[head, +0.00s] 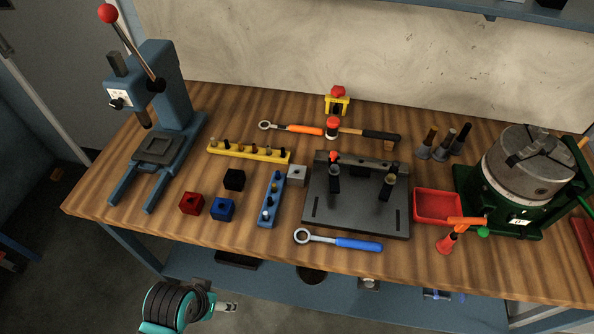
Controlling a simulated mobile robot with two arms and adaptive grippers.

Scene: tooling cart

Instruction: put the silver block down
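The silver block (297,175) is a small grey cube with a dark spot on top. It sits on the wooden bench between the blue socket rail (266,211) and the dark fixture plate (325,218). No gripper touches it. My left arm shows at the bottom left, with what looks like its gripper (228,307) in front of and below the bench edge, well away from the block. The fingers are too small to tell open from shut. My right gripper is not in view.
Black (234,179), red (191,203) and blue (222,209) blocks lie left of the rail. A yellow rail (248,152), blue-handled wrench (345,243), red tray (437,206), arbor press (170,90) and green-based chuck (525,165) stand around. The front left bench is clear.

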